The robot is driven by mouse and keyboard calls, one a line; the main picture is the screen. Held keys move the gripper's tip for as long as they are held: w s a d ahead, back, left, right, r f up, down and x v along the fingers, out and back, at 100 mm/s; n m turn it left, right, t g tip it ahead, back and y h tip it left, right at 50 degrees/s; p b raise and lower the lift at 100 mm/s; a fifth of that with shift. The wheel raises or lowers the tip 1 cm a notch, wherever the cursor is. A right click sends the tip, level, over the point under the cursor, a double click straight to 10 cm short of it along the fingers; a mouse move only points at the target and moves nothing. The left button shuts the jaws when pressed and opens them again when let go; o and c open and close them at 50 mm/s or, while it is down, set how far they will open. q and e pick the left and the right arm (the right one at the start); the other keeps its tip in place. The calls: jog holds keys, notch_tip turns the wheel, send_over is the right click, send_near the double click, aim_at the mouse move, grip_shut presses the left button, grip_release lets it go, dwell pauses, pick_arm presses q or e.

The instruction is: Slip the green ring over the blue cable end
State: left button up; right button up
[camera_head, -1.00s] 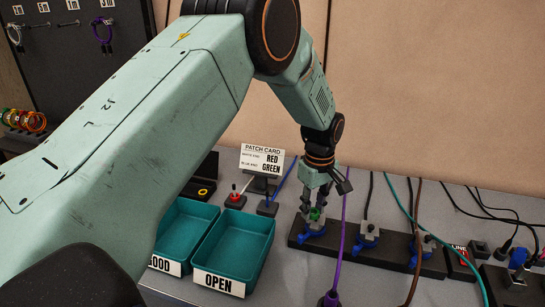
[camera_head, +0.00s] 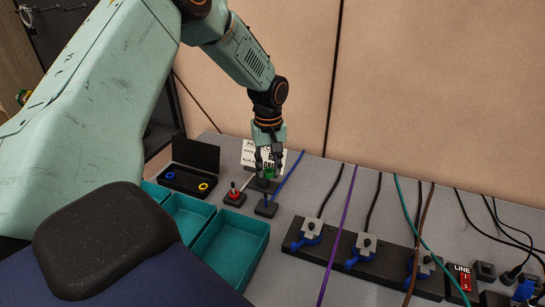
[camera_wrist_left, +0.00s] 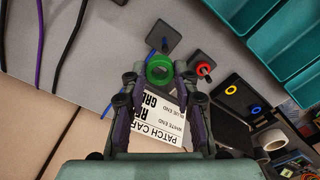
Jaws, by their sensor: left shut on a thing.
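My left gripper (camera_head: 266,168) is shut on the green ring (camera_head: 268,174), held at its fingertips in front of the patch card. In the left wrist view, the green ring (camera_wrist_left: 159,69) shows its open hole between the fingertips. The blue cable end (camera_head: 267,198) stands up from a small black block (camera_head: 265,209), just below the ring in the head view. In the left wrist view, the blue cable end (camera_wrist_left: 164,44) shows just beyond the ring, outside its hole. The ring is not around it. My right gripper is not in view.
A second block holds the white cable end with a red ring (camera_head: 234,187) close by on the left. A black case (camera_head: 186,186) with rings, teal bins (camera_head: 232,249) and the patch card (camera_head: 250,150) are near. A plug strip (camera_head: 332,263) with cables lies to the right.

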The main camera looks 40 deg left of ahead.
pick_arm(q)
jog(key=shift+w+a+f, duration=0.15)
jog(key=shift+a+f, duration=0.05)
jog(key=shift+a, duration=0.45)
jog(key=shift+s+d+f+b, duration=0.2)
jog(key=shift+s+f+b, duration=0.15)
jog(key=shift+f+b, duration=0.6)
jog(key=shift+w+f+b, duration=0.1)
jog(key=shift+f+b, duration=0.05)
jog(key=shift+b, duration=0.4)
jog(key=shift+a+f+b, duration=0.35)
jog(key=shift+f+b, duration=0.7)
jog(key=shift+b, duration=0.05)
jog(key=shift+f, duration=0.2)
jog(key=shift+d+f, duration=0.25)
jog(key=shift+f, duration=0.25)
jog(key=shift+w+a+f, duration=0.1)
jog(key=shift+a+f, duration=0.1)
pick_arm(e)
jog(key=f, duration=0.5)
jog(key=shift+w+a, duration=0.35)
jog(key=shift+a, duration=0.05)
